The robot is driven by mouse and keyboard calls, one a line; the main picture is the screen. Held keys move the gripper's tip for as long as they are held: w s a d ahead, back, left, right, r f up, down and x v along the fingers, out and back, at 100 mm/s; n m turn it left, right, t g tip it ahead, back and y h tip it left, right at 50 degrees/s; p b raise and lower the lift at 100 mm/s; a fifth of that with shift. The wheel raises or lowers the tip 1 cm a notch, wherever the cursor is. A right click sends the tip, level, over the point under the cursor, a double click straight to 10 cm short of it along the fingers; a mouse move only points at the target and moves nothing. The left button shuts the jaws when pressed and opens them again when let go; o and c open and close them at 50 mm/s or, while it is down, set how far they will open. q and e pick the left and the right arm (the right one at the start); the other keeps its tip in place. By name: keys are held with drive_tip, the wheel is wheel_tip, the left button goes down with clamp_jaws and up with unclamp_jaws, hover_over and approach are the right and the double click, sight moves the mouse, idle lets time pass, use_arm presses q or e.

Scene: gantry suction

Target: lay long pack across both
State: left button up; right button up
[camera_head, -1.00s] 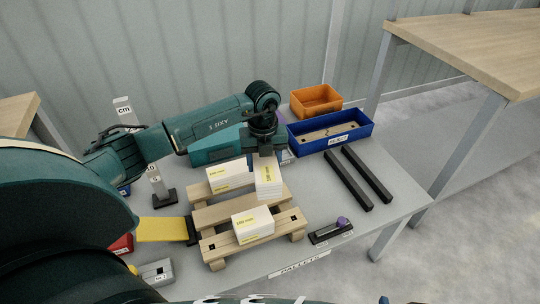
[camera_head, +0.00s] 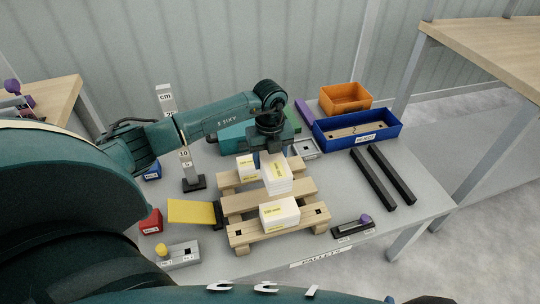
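My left gripper (camera_head: 270,153) points down over the wooden pallet (camera_head: 238,203) and is shut on the long white pack (camera_head: 278,178) with a yellow label. The long pack is above the pallet's middle, its length running roughly front to back. One white pack (camera_head: 280,213) sits on the near board of the pallet. Another white pack (camera_head: 246,164) sits on the far board, partly hidden behind the long pack and gripper. I cannot tell whether the long pack touches either one. My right gripper is not in view.
A blue bin (camera_head: 375,133) and orange bin (camera_head: 345,98) stand behind right. Two black bars (camera_head: 382,177) lie right of the pallet. A labelled height post (camera_head: 188,170), yellow plate (camera_head: 192,211) and red block (camera_head: 150,221) are left. A small black holder (camera_head: 352,228) is front right.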

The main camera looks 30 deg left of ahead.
use_arm(q)
wheel_tip(320, 180, down, 2)
drive_tip(key=shift+f+b, duration=0.1)
drive_tip(key=shift+b, duration=0.4)
drive_tip(key=shift+f+b, duration=0.45)
drive_tip(key=shift+f, duration=0.2)
drive_tip(key=shift+f+b, duration=0.35)
drive_tip(key=shift+f, duration=0.2)
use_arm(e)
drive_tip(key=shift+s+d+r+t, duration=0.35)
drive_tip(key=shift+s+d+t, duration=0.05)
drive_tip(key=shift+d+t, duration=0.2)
use_arm(q)
drive_tip(key=shift+p, duration=0.45)
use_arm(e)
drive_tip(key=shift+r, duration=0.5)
use_arm(q)
drive_tip(key=shift+f+b, duration=0.75)
drive_tip(key=shift+f, duration=0.3)
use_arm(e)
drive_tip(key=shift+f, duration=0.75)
use_arm(q)
drive_tip(key=o, duration=1.1)
drive_tip(key=shift+o, duration=1.4)
